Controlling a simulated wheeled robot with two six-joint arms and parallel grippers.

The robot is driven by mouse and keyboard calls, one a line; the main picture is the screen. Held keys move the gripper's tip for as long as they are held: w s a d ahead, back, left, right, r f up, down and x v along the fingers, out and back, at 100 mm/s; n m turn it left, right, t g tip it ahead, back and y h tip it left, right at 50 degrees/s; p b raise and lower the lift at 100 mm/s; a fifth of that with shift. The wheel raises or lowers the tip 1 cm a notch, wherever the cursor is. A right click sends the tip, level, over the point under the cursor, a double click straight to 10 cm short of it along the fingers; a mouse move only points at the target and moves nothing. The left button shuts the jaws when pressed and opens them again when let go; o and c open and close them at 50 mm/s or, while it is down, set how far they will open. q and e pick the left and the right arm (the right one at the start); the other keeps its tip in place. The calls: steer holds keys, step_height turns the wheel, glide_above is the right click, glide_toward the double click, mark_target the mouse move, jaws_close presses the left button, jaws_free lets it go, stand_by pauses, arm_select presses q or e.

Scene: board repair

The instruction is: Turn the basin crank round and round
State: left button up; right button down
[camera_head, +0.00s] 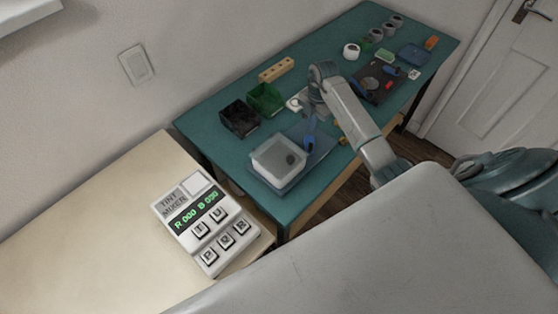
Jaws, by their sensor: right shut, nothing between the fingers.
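The white basin (278,159) sits on a grey-blue base at the near end of the green table. It holds something grey inside. A small blue part (309,143) stands at its right rear side and looks like the crank. My right arm comes in from the right and bends down over the table. My right gripper (312,116) points down, shut and empty, just above the blue part. At this size I cannot tell whether it touches it. My left gripper is not in view.
A black bin (239,118) and a green bin (265,98) stand behind the basin. A yellow block (276,69) lies at the back edge. A dark board (378,82) lies farther right. A tint mixer box (205,224) sits on the beige table.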

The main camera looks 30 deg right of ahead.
stand_by(0.3)
step_height(320, 180, up, 6)
steer(key=p, duration=0.4)
steer(key=shift+p, duration=0.35)
stand_by(0.4)
